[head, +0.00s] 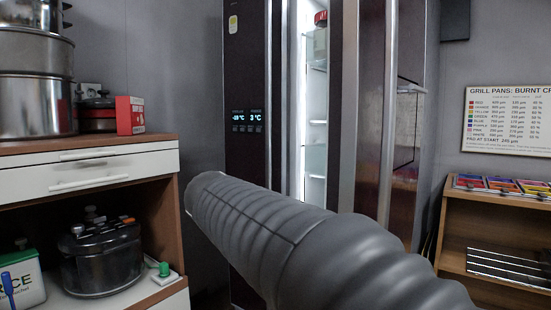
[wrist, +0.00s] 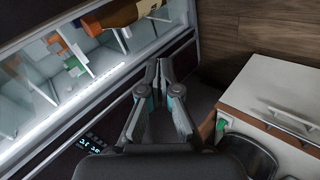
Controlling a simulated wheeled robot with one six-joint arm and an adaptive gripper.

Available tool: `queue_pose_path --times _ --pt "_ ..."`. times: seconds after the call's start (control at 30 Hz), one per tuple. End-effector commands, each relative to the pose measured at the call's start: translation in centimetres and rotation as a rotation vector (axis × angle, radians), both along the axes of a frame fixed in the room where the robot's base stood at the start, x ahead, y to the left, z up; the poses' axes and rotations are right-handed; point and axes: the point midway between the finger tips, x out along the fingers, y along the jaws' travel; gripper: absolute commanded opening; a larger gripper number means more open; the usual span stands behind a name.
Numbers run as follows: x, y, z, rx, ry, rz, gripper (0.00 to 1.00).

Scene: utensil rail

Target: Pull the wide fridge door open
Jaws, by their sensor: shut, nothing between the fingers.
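The tall dark fridge (head: 250,60) stands in the middle of the head view, with a lit display on its narrow left front. A bright gap shows its white interior (head: 316,130) and shelves. The wide door (head: 370,120) stands right of this gap, dark with silver edges, so it is at least partly open; its exact angle is unclear. In the wrist view the lit interior (wrist: 60,75) spans the upper left. My gripper (wrist: 163,64) is shut and empty, its fingertips in front of the fridge near the lit opening's edge. My arm hides the gripper in the head view.
A wooden cabinet (head: 90,147) with white drawers and pots stands left; a white drawer unit (wrist: 275,110) shows at right in the wrist view. A low wooden shelf (head: 480,240) stands at right, under a wall chart (head: 508,120). Bottles and boxes fill the fridge shelves.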

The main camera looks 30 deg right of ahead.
Motion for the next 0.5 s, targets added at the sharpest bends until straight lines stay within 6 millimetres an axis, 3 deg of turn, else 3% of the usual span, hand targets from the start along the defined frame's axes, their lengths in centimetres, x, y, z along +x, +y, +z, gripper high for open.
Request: queue_pose_path --times 0.1,0.3,0.5 --pt "4.5 -3.1 3.9 -0.186 0.031 -0.041 0.00" --pt "10.8 -7.0 10.3 -0.493 0.056 -0.138 0.00" --pt "14.5 -8.5 14.6 -0.711 0.059 -0.231 0.00"
